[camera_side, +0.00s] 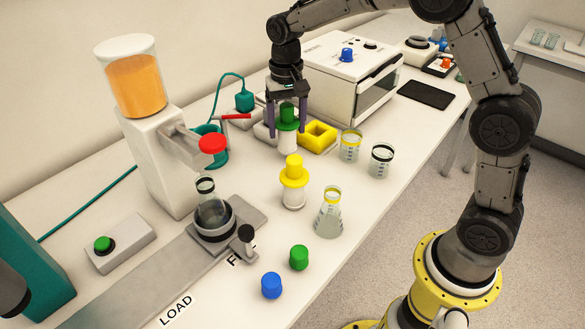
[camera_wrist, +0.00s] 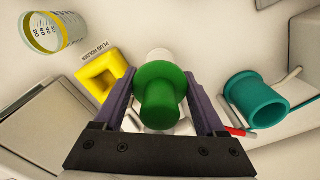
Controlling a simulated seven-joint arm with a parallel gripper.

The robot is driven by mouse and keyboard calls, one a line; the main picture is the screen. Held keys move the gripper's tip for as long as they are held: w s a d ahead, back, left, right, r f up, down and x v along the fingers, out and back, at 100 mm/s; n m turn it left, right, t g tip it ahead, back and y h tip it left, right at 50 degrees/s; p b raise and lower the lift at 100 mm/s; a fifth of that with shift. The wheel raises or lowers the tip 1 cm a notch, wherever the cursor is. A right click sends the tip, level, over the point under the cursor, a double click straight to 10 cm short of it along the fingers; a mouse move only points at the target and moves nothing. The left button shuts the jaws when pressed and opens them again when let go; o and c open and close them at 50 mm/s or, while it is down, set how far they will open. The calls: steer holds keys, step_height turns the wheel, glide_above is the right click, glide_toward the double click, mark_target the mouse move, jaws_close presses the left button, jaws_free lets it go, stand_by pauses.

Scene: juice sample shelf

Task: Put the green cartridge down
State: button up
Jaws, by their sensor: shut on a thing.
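The green cartridge (camera_side: 288,122) has a green knobbed top and a white body, and it is upright between my fingers in the side view. My gripper (camera_side: 287,118) is shut on its green top. In the wrist view the green cartridge (camera_wrist: 160,90) fills the space between the two purple fingers of my gripper (camera_wrist: 160,97). Its white lower end shows beyond the green flange. I cannot tell for sure whether its lower end touches the table.
A yellow square holder (camera_side: 318,137) sits just right of my gripper. A yellow-topped cartridge (camera_side: 294,180) stands in front. Beakers (camera_side: 350,145) are to the right; a teal cup (camera_wrist: 258,98) and the juice dispenser (camera_side: 155,150) are to the left. Green and blue caps (camera_side: 271,285) lie near the front edge.

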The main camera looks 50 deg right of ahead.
steer(key=n, duration=0.2)
steer(key=shift+w+f+n, duration=0.15)
steer(key=shift+w+n, duration=0.15)
steer(key=shift+n, duration=0.1)
steer(key=shift+s+r+n, duration=0.2)
steer(key=shift+n, duration=0.3)
steer(key=a+r+n, duration=0.6)
steer(key=a+r, duration=0.2)
steer(key=a, duration=0.1)
steer(key=shift+s+a+f, duration=0.15)
steer(key=shift+a+f, duration=0.05)
steer(key=shift+f, duration=1.5)
steer(key=shift+s+a+f, duration=0.15)
steer(key=shift+s+f, duration=0.05)
steer(key=shift+f, duration=1.45)
steer(key=shift+s+a+f, duration=0.15)
steer(key=shift+a+f, duration=0.05)
steer(key=shift+f, duration=1.5)
steer(key=shift+f, duration=0.3)
steer(key=o, duration=1.4)
steer(key=shift+o, duration=0.2)
